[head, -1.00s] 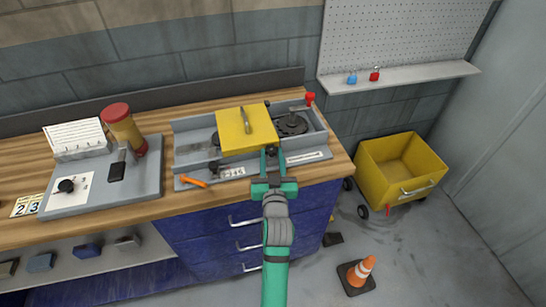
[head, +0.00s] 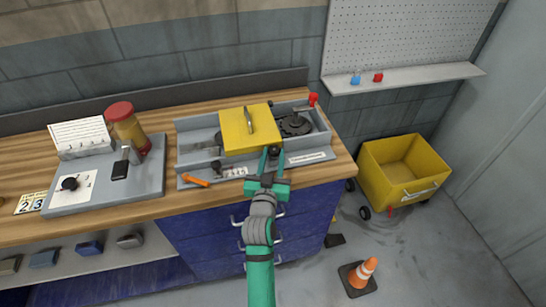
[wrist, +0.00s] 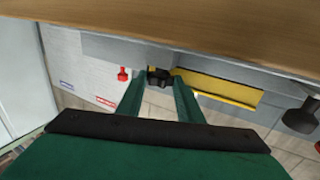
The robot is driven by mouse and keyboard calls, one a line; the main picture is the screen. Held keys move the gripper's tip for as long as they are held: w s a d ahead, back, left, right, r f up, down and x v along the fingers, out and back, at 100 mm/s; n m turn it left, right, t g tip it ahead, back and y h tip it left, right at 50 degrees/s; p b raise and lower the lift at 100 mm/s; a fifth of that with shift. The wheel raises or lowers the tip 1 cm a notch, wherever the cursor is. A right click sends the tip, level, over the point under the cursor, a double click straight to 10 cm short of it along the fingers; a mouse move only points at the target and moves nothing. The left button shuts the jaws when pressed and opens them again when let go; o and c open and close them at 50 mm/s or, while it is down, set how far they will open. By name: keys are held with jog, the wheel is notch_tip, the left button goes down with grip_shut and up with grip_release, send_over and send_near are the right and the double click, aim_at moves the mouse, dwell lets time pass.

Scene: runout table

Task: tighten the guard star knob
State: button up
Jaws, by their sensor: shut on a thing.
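The guard is a yellow cover (head: 236,138) with a handle on top, sitting across the grey machine bed on the bench. The dark star knob (head: 275,152) is at the guard's front right corner. It also shows in the wrist view as a black lobed knob (wrist: 158,76). My green gripper (head: 270,164) comes in from the front and is shut on the star knob. In the wrist view its two fingers (wrist: 157,88) stand on either side of the knob, which partly hides behind them.
An orange-handled tool (head: 195,181) lies at the machine's front left. A grey panel (head: 140,190) with a black knob and a red-lidded jar (head: 122,118) stand to the left. A red knob (head: 313,99) is at the machine's back right. A yellow cart (head: 400,188) stands on the floor right.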

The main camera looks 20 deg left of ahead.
jog(key=o, duration=1.1)
jog(key=shift+c, duration=0.2)
jog(key=shift+d+n+g+y, duration=0.2)
jog(key=shift+n+y, duration=0.25)
jog(key=shift+y, duration=0.2)
jog(key=shift+d+n+g+y, duration=0.2)
jog(key=shift+n+y, duration=0.25)
jog(key=shift+y, duration=0.2)
jog(key=shift+w+d+n+g+y, duration=0.1)
jog(key=shift+n+g+y, duration=0.4)
jog(key=shift+y, duration=0.3)
jog(key=shift+w+n+g+y, duration=0.1)
jog(key=shift+n+g+y, duration=0.2)
jog(key=shift+n+y, duration=0.4)
